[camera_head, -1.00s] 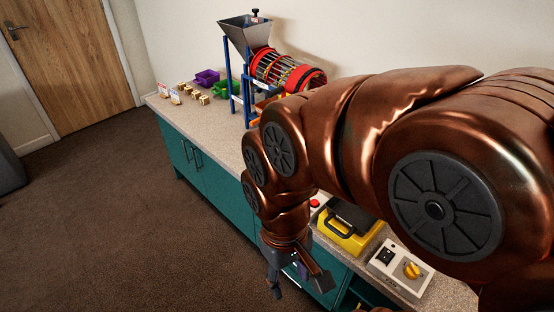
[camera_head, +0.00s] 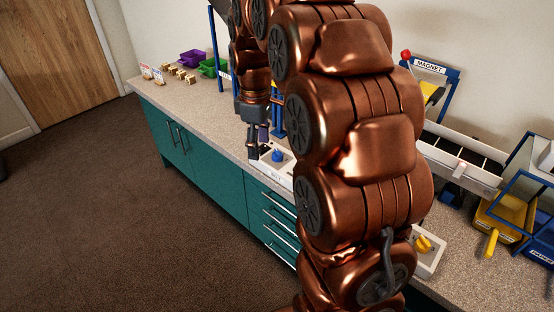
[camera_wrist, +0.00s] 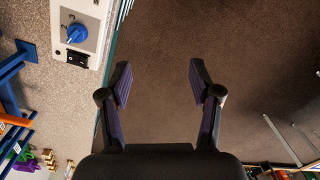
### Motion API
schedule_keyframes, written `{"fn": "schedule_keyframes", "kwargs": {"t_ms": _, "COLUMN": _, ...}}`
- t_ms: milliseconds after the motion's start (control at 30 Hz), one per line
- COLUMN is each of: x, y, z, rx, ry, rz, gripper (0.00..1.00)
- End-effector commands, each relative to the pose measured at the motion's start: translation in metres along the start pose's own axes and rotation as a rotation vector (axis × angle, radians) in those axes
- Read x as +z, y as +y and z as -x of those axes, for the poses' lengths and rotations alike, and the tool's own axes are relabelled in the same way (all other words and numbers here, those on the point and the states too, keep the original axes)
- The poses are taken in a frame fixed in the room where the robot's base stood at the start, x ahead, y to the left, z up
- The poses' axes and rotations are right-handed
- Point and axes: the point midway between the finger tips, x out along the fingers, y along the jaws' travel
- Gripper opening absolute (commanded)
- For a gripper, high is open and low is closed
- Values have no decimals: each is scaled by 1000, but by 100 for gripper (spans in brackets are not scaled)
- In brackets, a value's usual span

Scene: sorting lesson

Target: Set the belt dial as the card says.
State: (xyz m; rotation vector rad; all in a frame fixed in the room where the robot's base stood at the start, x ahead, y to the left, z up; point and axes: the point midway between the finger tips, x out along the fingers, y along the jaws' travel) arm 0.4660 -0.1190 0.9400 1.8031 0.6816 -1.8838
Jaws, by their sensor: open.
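The belt dial is a blue knob (camera_head: 278,155) on a white control box (camera_head: 270,165) at the counter's front edge. In the wrist view the blue knob (camera_wrist: 77,33) is at the upper left, with the numbers 2 and 3 beside it and a black switch below. I cannot tell surely which number it points at. My gripper (camera_head: 257,150) is open and empty, hanging just left of the knob in the head view. In the wrist view my gripper (camera_wrist: 160,68) is over the brown floor, apart from the box.
On the right are a magnet frame (camera_head: 431,67), a yellow dial (camera_head: 424,245) and a yellow tray (camera_head: 492,215). My arm hides the counter's middle.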

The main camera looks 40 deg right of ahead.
Motion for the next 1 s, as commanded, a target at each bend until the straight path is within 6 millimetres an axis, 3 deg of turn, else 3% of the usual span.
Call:
{"fn": "schedule_keyframes", "kwargs": {"t_ms": 33, "x": -3, "y": 19, "z": -15, "rx": 2, "ry": 3, "rz": 27, "gripper": 63}}
{"fn": "schedule_keyframes", "kwargs": {"t_ms": 300, "x": -10, "y": 110, "z": -54, "rx": 28, "ry": 17, "rz": 212, "gripper": 63}}
{"fn": "schedule_keyframes", "kwargs": {"t_ms": 500, "x": -6, "y": 152, "z": -73, "rx": 45, "ry": 19, "rz": 304, "gripper": 63}}
{"fn": "schedule_keyframes", "kwargs": {"t_ms": 700, "x": -5, "y": 166, "z": -80, "rx": 51, "ry": 19, "rz": 339, "gripper": 63}}
{"fn": "schedule_keyframes", "kwargs": {"t_ms": 1000, "x": -5, "y": 168, "z": -103, "rx": 52, "ry": 18, "rz": 339, "gripper": 63}}
